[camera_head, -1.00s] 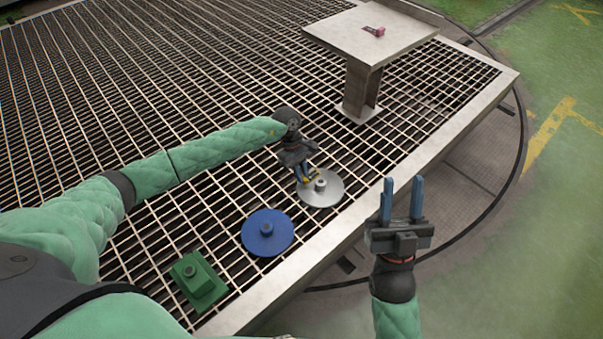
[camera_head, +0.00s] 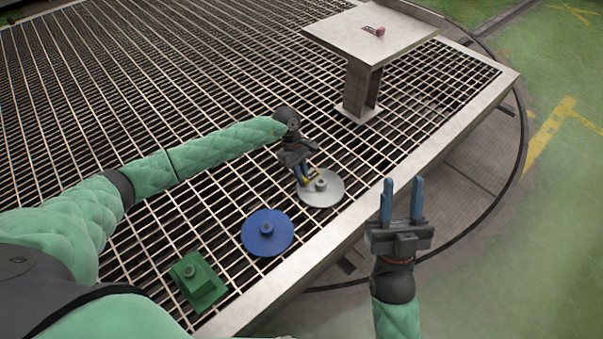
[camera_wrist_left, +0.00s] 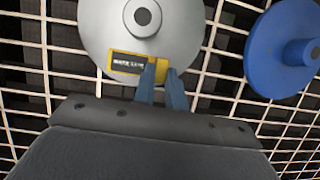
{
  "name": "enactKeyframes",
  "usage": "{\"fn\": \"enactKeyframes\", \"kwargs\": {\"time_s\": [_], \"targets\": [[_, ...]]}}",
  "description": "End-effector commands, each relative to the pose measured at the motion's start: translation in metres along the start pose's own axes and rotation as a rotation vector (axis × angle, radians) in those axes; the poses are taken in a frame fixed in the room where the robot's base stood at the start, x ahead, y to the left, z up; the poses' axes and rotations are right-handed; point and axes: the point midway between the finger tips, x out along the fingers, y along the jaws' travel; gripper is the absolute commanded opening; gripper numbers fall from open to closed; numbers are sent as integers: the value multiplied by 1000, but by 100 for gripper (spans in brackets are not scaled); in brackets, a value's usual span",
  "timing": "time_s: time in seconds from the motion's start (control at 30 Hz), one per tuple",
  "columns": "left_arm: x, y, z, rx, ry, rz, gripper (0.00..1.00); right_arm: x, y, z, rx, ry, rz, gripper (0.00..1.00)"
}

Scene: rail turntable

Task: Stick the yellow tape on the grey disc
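The grey disc (camera_head: 328,194), round with a raised hub, lies on the grating near its right edge. In the left wrist view the disc (camera_wrist_left: 93,32) fills the top centre. My right gripper (camera_head: 402,190) is open and empty, fingers upward, beyond the grating's edge.
A blue disc (camera_head: 268,245) and a green square block (camera_head: 205,292), each with a hub, lie nearer me on the grating. A metal stand (camera_head: 345,35) at the back carries a small red object (camera_head: 374,31). Green floor is at right.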

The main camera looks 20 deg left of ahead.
Motion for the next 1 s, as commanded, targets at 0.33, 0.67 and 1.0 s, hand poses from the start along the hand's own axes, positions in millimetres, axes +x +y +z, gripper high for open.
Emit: {"fn": "enactKeyframes", "kwargs": {"time_s": [0.33,0.67,1.0], "targets": [[2,-1,0,-1,0,-2,38,0,0,0,0,0,0,36],[-16,0,-1,0,2,1,38,2,0,-1,0,0,0,36],[-65,0,-1,-1,1,-1,38,6,0,-4,0,0,0,36]]}}
